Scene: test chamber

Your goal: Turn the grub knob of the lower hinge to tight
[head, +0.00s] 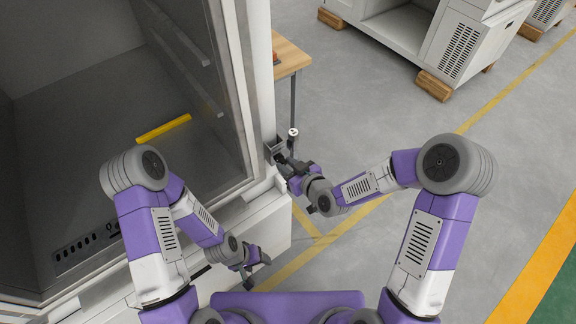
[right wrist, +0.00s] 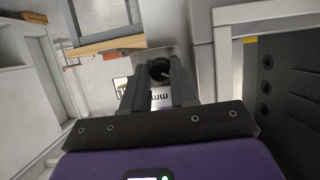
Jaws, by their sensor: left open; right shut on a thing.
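The lower hinge (head: 273,148) is a small grey bracket on the front corner post of the test chamber. The grub knob (right wrist: 159,67) shows in the right wrist view as a dark round piece between my fingertips. My right gripper (head: 282,159) is at the hinge and shut on the knob; its fingers hide part of it. Whether the knob is at tight cannot be read. My left gripper (head: 256,264) is open and empty, low in front of the chamber's base, away from the hinge.
The test chamber (head: 75,165) stands open at the left, with a yellow bar (head: 163,128) on its floor. A wooden-topped table (head: 288,54) is behind the hinge. White cabinets (head: 455,45) on wooden blocks stand at the back right. The grey floor at the right is clear.

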